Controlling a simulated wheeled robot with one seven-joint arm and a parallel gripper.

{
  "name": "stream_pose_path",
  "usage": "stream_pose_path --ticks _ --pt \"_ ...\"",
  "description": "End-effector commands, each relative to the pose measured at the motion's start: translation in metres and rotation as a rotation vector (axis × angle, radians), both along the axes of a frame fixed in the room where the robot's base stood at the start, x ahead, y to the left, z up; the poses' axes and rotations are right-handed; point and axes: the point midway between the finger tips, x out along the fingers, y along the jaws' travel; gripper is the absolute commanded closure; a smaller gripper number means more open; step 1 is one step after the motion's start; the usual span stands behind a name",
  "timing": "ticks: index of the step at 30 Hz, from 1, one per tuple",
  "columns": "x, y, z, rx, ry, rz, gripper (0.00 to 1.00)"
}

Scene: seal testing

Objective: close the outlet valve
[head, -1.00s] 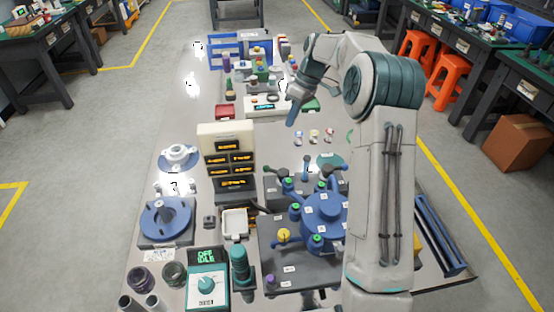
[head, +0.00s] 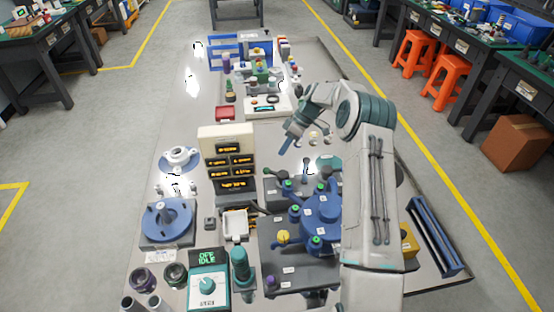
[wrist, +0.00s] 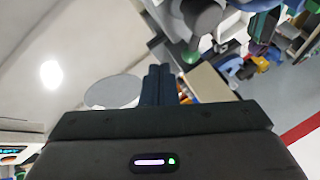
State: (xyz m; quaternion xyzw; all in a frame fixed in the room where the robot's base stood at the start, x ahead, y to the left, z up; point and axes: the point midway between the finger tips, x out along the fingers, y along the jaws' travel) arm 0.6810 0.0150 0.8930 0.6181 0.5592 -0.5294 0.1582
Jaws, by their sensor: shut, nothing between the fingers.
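A round blue vessel (head: 321,214) stands on a grey base plate (head: 290,279) at the front right of the bench, partly hidden by my arm. Several blue fittings with green caps, such as one fitting (head: 316,242), and a yellow knob (head: 283,236) surround it. Lever handles, such as one lever (head: 306,166), stand just behind it. The labels are too small to read, so I cannot tell which is the outlet valve. My gripper (head: 286,146) is in the air behind the levers, apart from them. Its fingers (wrist: 159,84) are together and empty in the wrist view.
A cream stack of displays (head: 222,140) stands left of my gripper. A control box (head: 208,285) reading "OFF IDLE" and a teal cylinder (head: 242,265) are in front. A blue flange (head: 168,220) is at left. A blue rail (head: 434,236) lies at right.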

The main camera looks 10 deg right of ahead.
Motion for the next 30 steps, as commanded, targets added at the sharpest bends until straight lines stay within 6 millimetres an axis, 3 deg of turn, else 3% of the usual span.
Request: stream_pose_path --ticks 3,14,30 --pt "-0.007 0.014 -0.017 0.0 0.003 0.001 1.0" --pt "-0.034 0.029 -0.023 0.0 0.001 0.0 1.0" --pt "-0.037 0.03 -0.026 -0.001 0.0 0.001 1.0"
